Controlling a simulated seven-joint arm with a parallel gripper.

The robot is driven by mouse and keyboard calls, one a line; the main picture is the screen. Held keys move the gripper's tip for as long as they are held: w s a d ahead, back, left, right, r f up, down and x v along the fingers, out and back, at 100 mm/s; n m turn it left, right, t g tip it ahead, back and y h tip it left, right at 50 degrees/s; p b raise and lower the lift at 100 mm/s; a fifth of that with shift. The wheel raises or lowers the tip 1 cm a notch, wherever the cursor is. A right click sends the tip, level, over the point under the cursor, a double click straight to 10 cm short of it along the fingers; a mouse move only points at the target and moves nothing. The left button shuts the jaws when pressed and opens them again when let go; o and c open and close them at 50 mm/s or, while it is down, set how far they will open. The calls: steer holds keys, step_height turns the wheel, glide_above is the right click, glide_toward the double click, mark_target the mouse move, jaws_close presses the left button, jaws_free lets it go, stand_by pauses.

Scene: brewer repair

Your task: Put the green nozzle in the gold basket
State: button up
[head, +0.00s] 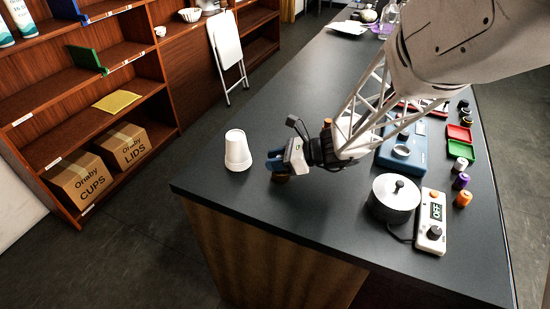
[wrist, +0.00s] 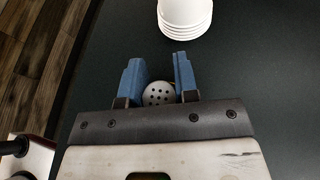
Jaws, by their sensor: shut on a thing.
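My gripper (head: 276,164) has blue fingers and is low over the dark counter, near its front left corner. In the wrist view my gripper (wrist: 160,76) is shut on a small round piece with a pale, perforated top (wrist: 157,94). In the head view a dark brown part of that piece (head: 282,178) shows below the fingers. I cannot tell whether it touches the counter. I cannot make out a green nozzle or a gold basket in either view.
A stack of white cups (head: 237,150) stands just left of my fingers. A blue device (head: 408,158), a lidded pot (head: 392,199), a white control box (head: 431,222), a green tray (head: 461,151) and a red tray (head: 459,133) are to the right.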

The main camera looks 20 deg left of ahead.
steer(key=o, duration=1)
step_height(320, 180, up, 7)
stand_by(0.7)
steer(key=shift+d, duration=0.1)
stand_by(0.5)
